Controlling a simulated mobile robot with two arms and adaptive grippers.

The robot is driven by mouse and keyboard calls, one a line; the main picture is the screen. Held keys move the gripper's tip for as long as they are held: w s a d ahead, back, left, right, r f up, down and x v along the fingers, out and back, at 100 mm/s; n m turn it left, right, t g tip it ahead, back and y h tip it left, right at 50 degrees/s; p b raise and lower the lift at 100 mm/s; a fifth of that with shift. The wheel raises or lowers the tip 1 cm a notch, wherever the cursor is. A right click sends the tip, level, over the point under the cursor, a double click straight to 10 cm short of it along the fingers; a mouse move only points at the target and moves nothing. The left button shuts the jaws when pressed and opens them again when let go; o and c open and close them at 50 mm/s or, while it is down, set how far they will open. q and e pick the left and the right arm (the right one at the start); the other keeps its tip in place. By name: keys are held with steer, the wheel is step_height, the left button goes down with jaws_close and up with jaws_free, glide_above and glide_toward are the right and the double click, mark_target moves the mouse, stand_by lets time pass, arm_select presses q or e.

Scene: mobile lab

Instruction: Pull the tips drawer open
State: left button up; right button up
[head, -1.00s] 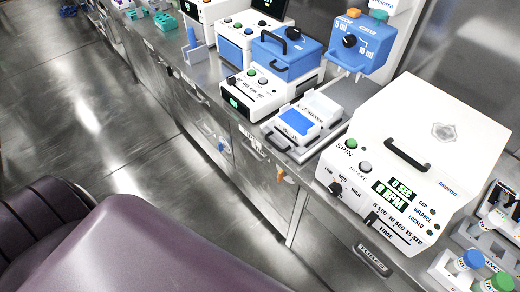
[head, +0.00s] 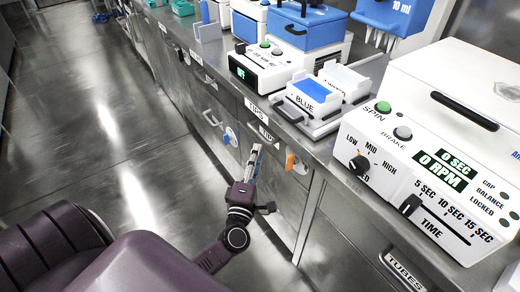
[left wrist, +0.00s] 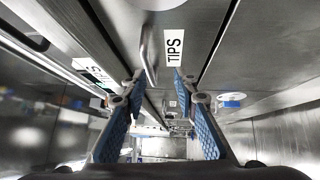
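The tips drawer (head: 280,150) is a metal front under the counter, and it looks flush and shut. A TIPS label (head: 256,108) sits above it, and another shows on the front itself. My left gripper (head: 255,152) is upright in front of the drawer, fingers pointing up toward it. In the left wrist view my left gripper (left wrist: 158,82) is open, its blue-padded fingers apart with nothing held between them. A metal bar handle (left wrist: 148,55) beside a TIPS label (left wrist: 174,45) lies ahead, between the fingertips in the picture. Contact is not visible. My right gripper is not in view.
An orange hook-like piece (head: 291,160) is right of the gripper. Another drawer handle (head: 212,118) is to the left. The centrifuge-like SPIN machine (head: 430,150) and a BLUE rack (head: 312,95) stand on the counter. The floor (head: 90,110) at left is open.

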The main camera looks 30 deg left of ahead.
mark_target(258, 132)
arm_select(q)
steer(key=shift+n+y, duration=0.5)
steer(key=shift+n, duration=0.4)
steer(key=x, duration=0.2)
steer(key=r+x, duration=0.1)
steer(key=x, duration=0.5)
steer(key=shift+s+a+r, duration=0.2)
steer(key=shift+a+r, duration=0.05)
steer(key=shift+a, duration=0.2)
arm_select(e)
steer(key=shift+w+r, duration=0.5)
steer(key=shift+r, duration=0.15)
arm_select(q)
jaws_close()
